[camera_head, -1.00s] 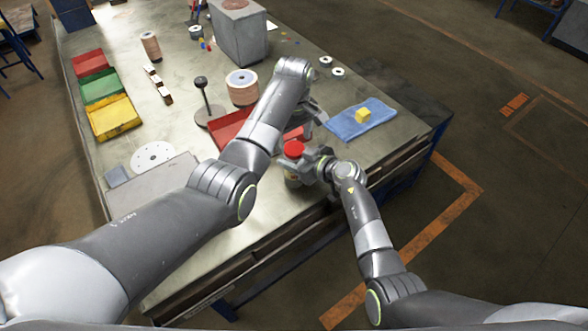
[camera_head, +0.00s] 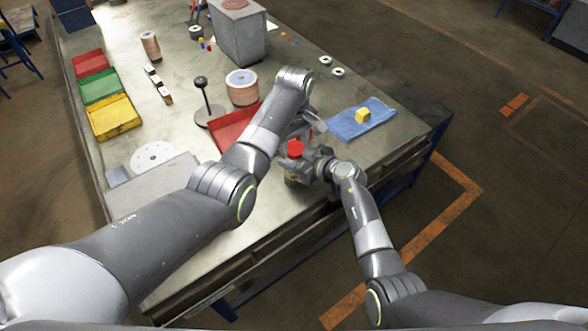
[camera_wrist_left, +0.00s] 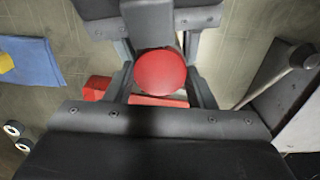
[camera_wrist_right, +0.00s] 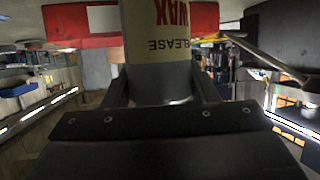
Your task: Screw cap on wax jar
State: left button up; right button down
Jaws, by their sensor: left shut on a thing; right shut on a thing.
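A round red cap (camera_head: 295,148) sits at the top of the wax jar near the table's front edge. In the left wrist view the cap (camera_wrist_left: 160,72) lies between the fingers of my left gripper (camera_wrist_left: 162,80), which is shut on it from above. The jar (camera_head: 291,177) is mostly hidden in the head view. In the right wrist view the jar (camera_wrist_right: 160,60), with a pale label reading WAX and RELEASE, stands between the fingers of my right gripper (camera_wrist_right: 160,92), which is shut on it. The join between cap and jar is hidden, so how they meet cannot be told.
A red tray (camera_head: 226,138) lies left of the jar. A blue cloth (camera_head: 348,124) with a yellow block (camera_head: 362,115) lies to the right. A post on a round base (camera_head: 203,100) and a large spool (camera_head: 241,87) stand behind. Colored bins (camera_head: 112,118) line the left edge.

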pick_arm(q)
jog(key=m, duration=0.6)
jog(key=o, duration=1.1)
jog(key=shift+r, duration=2.25)
